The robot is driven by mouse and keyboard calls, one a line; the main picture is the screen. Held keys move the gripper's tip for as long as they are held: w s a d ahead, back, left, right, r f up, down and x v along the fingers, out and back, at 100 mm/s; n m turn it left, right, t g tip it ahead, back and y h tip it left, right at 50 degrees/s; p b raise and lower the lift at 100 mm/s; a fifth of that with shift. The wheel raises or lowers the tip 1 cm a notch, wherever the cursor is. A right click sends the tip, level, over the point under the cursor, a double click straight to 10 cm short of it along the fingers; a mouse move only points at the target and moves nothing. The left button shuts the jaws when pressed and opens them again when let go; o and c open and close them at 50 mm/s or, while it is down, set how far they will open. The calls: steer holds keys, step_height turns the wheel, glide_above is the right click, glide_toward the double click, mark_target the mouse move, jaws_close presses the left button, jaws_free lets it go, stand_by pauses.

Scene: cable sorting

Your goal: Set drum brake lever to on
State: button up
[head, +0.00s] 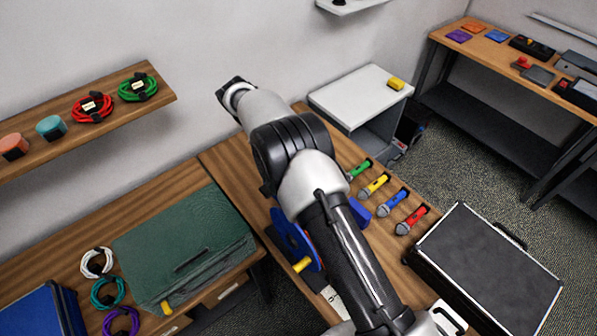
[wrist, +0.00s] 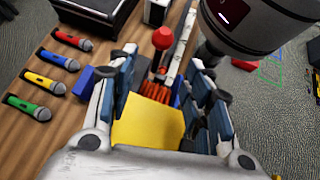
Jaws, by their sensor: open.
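The cable drum shows in the head view as a blue disc (head: 287,238) with a yellow handle (head: 302,264), partly hidden behind my arm. In the wrist view, a red-knobbed lever (wrist: 163,38) stands just beyond orange-red cable windings (wrist: 155,92). I cannot tell whether it is set to on or off. My gripper (wrist: 160,68) is open over the drum, with its fingers on either side of the windings. A yellow surface (wrist: 148,124) fills the space nearer the palm. No lever is gripped. My gripper is hidden in the head view.
Several coloured microphones (head: 391,203) lie on the bench right of my arm, beside a black case (head: 490,265). A green toolbox (head: 185,245) and cable coils (head: 97,262) are at left. A wall shelf (head: 150,82) holds more coils.

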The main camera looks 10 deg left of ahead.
steer(key=shift+w+a+r, duration=0.2)
steer(key=shift+a+r, duration=0.1)
steer(key=shift+a, duration=0.05)
steer(key=shift+c, duration=0.2)
